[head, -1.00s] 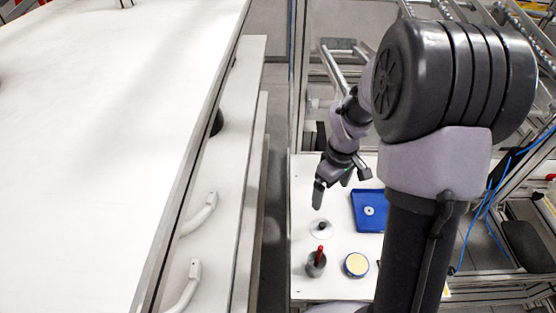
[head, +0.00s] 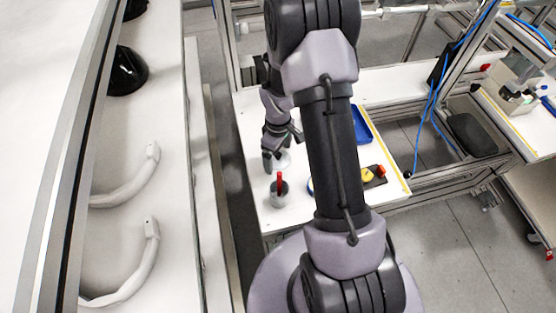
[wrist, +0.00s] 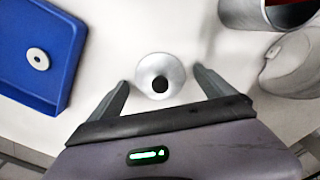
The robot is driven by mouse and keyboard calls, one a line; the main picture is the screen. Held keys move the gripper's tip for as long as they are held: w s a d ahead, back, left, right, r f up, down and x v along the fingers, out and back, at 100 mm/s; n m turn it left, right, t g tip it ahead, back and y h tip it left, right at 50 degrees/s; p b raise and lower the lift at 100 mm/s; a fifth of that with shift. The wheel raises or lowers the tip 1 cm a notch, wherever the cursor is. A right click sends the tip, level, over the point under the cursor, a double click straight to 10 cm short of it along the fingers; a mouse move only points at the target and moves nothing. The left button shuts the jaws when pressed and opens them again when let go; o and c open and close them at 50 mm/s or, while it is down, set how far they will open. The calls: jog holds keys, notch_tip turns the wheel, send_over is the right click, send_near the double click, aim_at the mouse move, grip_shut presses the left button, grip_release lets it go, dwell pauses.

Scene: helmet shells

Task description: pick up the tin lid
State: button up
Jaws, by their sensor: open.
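The tin lid (wrist: 152,68) is a small silver disc with a black knob, lying flat on the white table. In the head view the lid (head: 284,161) is partly hidden behind my gripper (head: 271,164). In the wrist view my gripper (wrist: 161,78) is open and empty, with one finger on each side of the lid. The knob shows between the fingertips. I cannot tell the exact height of the fingers above the table.
A grey pot (head: 279,194) with a red-handled item stands close to the lid; the pot (wrist: 255,12) also shows in the wrist view. A blue tray (wrist: 68,40) holds a pale ring (wrist: 38,58).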

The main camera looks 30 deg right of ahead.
jog(key=shift+r, duration=0.15)
jog(key=shift+c, duration=0.8)
jog(key=c, duration=1.3)
jog(key=shift+o, duration=0.2)
jog(key=shift+r, duration=0.1)
